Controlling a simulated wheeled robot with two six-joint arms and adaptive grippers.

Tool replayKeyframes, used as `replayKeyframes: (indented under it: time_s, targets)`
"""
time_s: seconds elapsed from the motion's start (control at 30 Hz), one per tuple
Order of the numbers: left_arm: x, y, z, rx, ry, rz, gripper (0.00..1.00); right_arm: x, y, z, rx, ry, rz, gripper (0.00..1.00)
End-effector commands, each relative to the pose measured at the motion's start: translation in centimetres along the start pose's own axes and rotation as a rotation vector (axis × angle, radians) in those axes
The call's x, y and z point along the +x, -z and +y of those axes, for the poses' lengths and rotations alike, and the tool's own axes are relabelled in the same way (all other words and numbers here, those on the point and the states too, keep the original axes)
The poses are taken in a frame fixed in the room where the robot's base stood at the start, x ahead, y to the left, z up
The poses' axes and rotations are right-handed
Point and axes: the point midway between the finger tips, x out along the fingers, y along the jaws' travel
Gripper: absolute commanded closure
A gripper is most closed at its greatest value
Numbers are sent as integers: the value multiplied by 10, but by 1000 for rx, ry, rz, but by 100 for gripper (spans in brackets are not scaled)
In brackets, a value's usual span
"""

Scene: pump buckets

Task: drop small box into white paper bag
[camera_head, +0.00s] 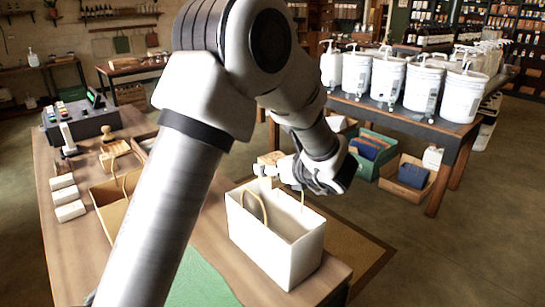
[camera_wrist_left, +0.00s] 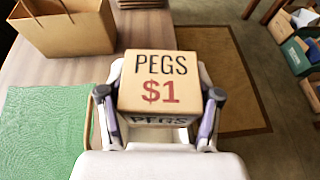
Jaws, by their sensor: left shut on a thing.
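The small box (camera_wrist_left: 160,85) is tan and reads "PEGS $1". My left gripper (camera_wrist_left: 160,110) is shut on it, with one finger on each side. In the head view the small box (camera_head: 268,159) shows at the tips of my left gripper (camera_head: 275,169), above the far side of the white paper bag (camera_head: 275,250). The bag stands upright and open on the wooden table, with tan loop handles. My gripper and wrist hide part of its far rim. My right gripper is in neither view.
A brown paper bag (camera_wrist_left: 65,28) stands on the table. A green mat (camera_wrist_left: 40,135) lies nearby. White boxes (camera_head: 66,195) and a dark register (camera_head: 78,118) are at the left. Several white pump buckets (camera_head: 388,78) stand on another table behind. My left arm hides the table's middle.

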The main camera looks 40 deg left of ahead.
Motion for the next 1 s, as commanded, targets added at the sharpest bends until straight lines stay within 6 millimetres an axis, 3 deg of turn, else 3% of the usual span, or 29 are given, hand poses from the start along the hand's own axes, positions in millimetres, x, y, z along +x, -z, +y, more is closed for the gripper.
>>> replayKeyframes:
  time_s: [0.1,0.37,0.4,0.47,0.83,1.0]
  targets:
    - [4,9,0,2,-1,0,71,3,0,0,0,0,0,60]
    - [4,10,0,0,0,0,71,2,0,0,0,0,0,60]
    - [4,10,0,0,0,0,26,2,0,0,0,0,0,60]
    - [4,10,0,0,0,1,7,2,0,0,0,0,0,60]
    - [2,10,0,1,1,-1,7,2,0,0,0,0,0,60]
    - [-24,9,-1,2,4,-5,7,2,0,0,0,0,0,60]
